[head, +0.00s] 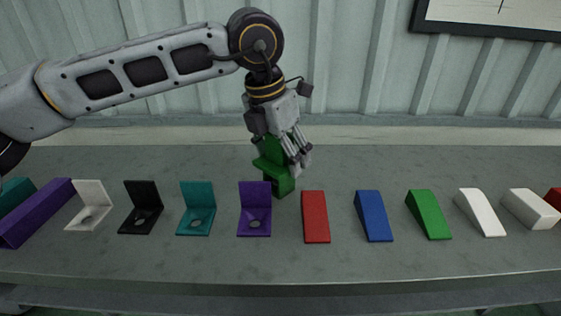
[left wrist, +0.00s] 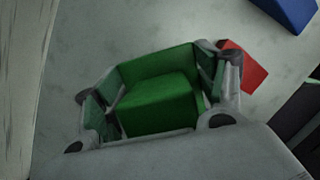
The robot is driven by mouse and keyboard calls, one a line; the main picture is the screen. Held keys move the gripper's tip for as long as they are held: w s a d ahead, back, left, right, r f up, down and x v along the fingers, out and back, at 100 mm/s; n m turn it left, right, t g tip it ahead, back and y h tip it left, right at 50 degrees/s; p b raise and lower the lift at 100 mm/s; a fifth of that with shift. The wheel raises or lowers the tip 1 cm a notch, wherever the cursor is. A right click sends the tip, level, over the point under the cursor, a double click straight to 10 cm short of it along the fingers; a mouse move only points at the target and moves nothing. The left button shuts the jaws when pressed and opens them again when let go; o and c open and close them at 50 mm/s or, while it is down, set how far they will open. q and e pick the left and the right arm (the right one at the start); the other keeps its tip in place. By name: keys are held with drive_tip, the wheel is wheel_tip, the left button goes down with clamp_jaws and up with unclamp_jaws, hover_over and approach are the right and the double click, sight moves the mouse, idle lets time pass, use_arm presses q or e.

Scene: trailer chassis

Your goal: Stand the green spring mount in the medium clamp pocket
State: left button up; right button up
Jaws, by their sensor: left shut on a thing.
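My left gripper (head: 290,155) is shut on the green spring mount (head: 270,165), over the middle of the bench. The mount is a green angled piece, partly hidden by the fingers. Its lower end is close to the bench top, behind the gap between the purple bracket and the red wedge; I cannot tell whether it touches. In the left wrist view the mount (left wrist: 155,95) lies between the fingers (left wrist: 158,115). I cannot make out the medium clamp pocket in either view. My right gripper is not in view.
On the grey bench (head: 180,262) stand white (head: 91,198), black (head: 139,198), teal (head: 197,197) and purple (head: 254,197) L-brackets. Red (head: 315,215), blue (head: 373,214), green (head: 427,212) and white (head: 480,211) wedges continue the row. Blocks lie at both ends. The back strip is clear.

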use_arm(q)
drive_tip(key=shift+r, duration=0.15)
wheel_tip(320, 180, up, 7)
drive_tip(key=shift+f, duration=0.1)
wheel_tip(320, 180, up, 11)
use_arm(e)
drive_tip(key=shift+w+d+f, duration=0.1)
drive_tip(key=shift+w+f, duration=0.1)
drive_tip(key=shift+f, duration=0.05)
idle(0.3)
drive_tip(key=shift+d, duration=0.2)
use_arm(q)
drive_tip(key=shift+f, duration=0.1)
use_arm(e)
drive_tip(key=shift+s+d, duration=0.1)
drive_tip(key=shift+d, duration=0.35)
